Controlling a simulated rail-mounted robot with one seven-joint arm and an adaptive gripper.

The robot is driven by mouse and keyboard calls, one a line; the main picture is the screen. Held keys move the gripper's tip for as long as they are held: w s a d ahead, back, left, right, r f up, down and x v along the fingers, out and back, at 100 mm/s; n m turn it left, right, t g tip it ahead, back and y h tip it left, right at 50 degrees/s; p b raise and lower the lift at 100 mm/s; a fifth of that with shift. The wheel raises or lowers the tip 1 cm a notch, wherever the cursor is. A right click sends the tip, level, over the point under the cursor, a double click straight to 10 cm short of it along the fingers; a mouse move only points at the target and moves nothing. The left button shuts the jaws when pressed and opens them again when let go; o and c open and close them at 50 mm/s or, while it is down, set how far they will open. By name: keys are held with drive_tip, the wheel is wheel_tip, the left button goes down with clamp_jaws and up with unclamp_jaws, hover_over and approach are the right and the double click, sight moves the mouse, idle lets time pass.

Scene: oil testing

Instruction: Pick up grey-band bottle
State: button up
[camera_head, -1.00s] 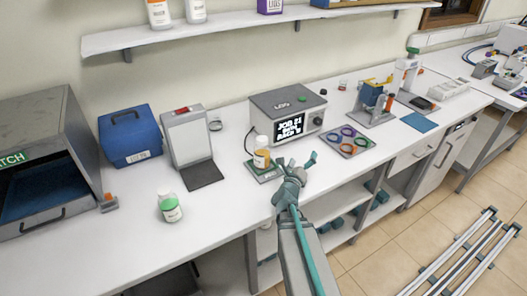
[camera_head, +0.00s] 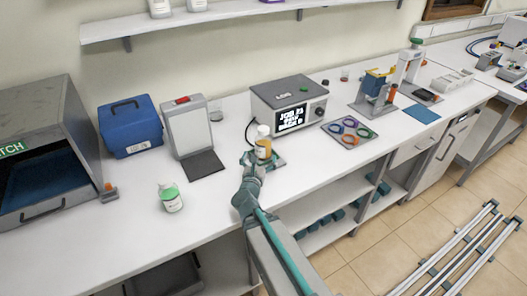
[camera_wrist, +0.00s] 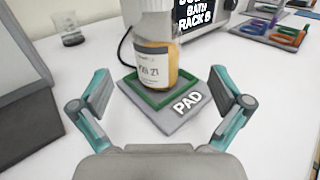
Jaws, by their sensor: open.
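An upright bottle (camera_head: 263,146) with amber contents, a white cap and a pale label stands on the small green-edged pad (camera_head: 276,162) in front of the display box. In the wrist view the bottle (camera_wrist: 152,66) is close ahead, its top cut off by the frame edge; the label has a thin greyish band. The pad (camera_wrist: 188,104) bears the word PAD. My gripper (camera_wrist: 169,98) is open, its fingers apart on the near left and right sides of the pad, the bottle centred a little beyond them. In the head view my gripper (camera_head: 255,166) partly hides the pad.
A display box (camera_head: 289,103) stands just behind the bottle. A green-band bottle (camera_head: 170,198) and an upright panel with a dark base (camera_head: 193,137) are to the left. A mat with coloured rings (camera_head: 349,132) lies to the right.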

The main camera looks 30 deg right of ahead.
sight(262, 146)
drive_tip(key=shift+w+d+f+b, duration=0.25)
drive_tip(key=shift+w+d+b, duration=0.2)
drive_tip(key=shift+b, duration=2.15)
drive_tip(key=b+x, duration=0.2)
drive_tip(key=b, duration=0.3)
drive_tip(key=shift+w, duration=0.1)
drive_tip(key=shift+w+d+r+b, duration=0.2)
drive_tip(key=shift+w+r+b, duration=0.1)
drive_tip(key=shift+b, duration=0.95)
drive_tip(key=shift+w+d+r, duration=0.15)
drive_tip(key=shift+w+d, duration=0.15)
drive_tip(key=shift+w, duration=0.25)
drive_tip(key=p+x, duration=0.1)
drive_tip(key=x, duration=0.3)
drive_tip(key=shift+w, duration=0.1)
drive_tip(key=shift+c, duration=0.3)
